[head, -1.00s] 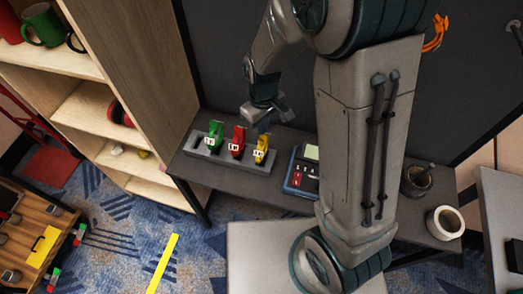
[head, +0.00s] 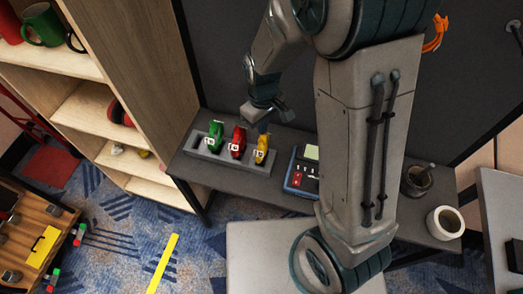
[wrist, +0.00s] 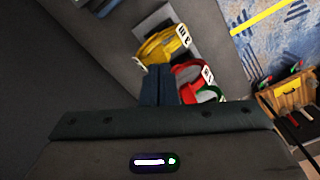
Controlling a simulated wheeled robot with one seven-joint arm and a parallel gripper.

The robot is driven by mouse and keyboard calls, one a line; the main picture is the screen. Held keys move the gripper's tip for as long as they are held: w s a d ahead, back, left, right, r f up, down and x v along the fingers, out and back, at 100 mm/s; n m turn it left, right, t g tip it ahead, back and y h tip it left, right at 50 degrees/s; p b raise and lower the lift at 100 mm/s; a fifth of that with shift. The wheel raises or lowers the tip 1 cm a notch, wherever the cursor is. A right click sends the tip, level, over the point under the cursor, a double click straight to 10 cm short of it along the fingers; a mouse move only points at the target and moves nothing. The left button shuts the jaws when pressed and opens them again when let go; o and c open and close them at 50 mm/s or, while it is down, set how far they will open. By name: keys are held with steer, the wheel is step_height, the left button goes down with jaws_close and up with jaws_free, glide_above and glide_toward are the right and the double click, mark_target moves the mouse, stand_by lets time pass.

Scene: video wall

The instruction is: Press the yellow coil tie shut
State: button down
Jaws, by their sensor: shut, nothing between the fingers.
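The yellow coil tie (head: 262,151) stands at the right end of a row in a grey holder (head: 208,157) on the dark shelf. It carries a white tag and also shows in the wrist view (wrist: 165,46). My gripper (head: 265,128) is shut and empty, pointing down at the top of the yellow tie. In the wrist view my closed fingers (wrist: 158,70) reach to the near edge of the yellow tie. I cannot tell whether they touch, or whether the tie's flap is closed.
The red tie (head: 238,142) stands close beside the yellow one, and the green tie (head: 214,137) beyond it. A dark blue device (head: 300,176) with keys sits right of the holder. A wooden shelf unit (head: 150,80) rises at the left.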

steer(key=shift+a+f+b, duration=0.15)
steer(key=shift+f+b, duration=1.1)
steer(key=shift+f, duration=0.2)
steer(key=shift+r, duration=0.15)
steer(key=shift+r+p, duration=2.3)
steer(key=shift+r, duration=0.7)
steer(key=shift+f, duration=0.1)
steer(key=s+d+r+m+t, duration=0.2)
steer(key=s+d+r+m, duration=0.2)
steer(key=s+d+r, duration=0.2)
steer(key=s+d+r+m+t, duration=0.1)
steer(key=s+d+r+m, duration=0.3)
steer(key=r, duration=0.7)
steer(key=s+d, duration=0.2)
steer(key=shift+s+t, duration=0.35)
steer(key=shift+t, duration=0.05)
